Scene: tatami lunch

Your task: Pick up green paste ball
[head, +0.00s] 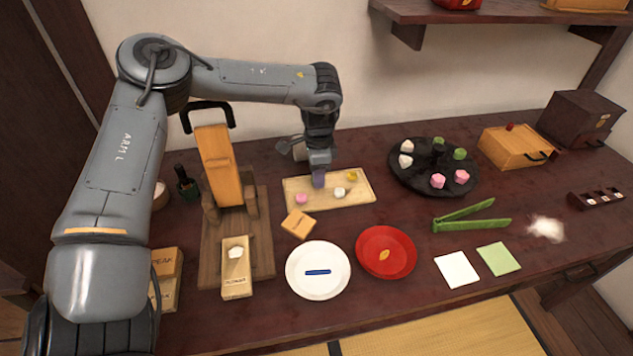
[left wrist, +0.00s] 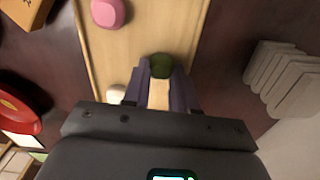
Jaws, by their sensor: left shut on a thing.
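The green paste ball (left wrist: 160,65) shows in the left wrist view between the purple fingertips of my left gripper (left wrist: 161,78). The jaws are shut on it, over the light wooden board (left wrist: 175,22). In the head view my left gripper (head: 318,179) points down at the back middle of the board (head: 323,202), and the green ball is hidden there. I cannot tell whether the ball touches the board. A pink ball (head: 301,198), a white ball (head: 340,192) and a yellow piece (head: 352,175) sit on the board. My right gripper is out of view.
A dark round tray (head: 420,182) with colored sweets stands to the right. A white plate (head: 318,289), a red plate (head: 386,271) and green tongs (head: 472,225) lie in front. A wooden press (head: 218,165) stands left of the board. A shelf (head: 490,14) hangs at the upper right.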

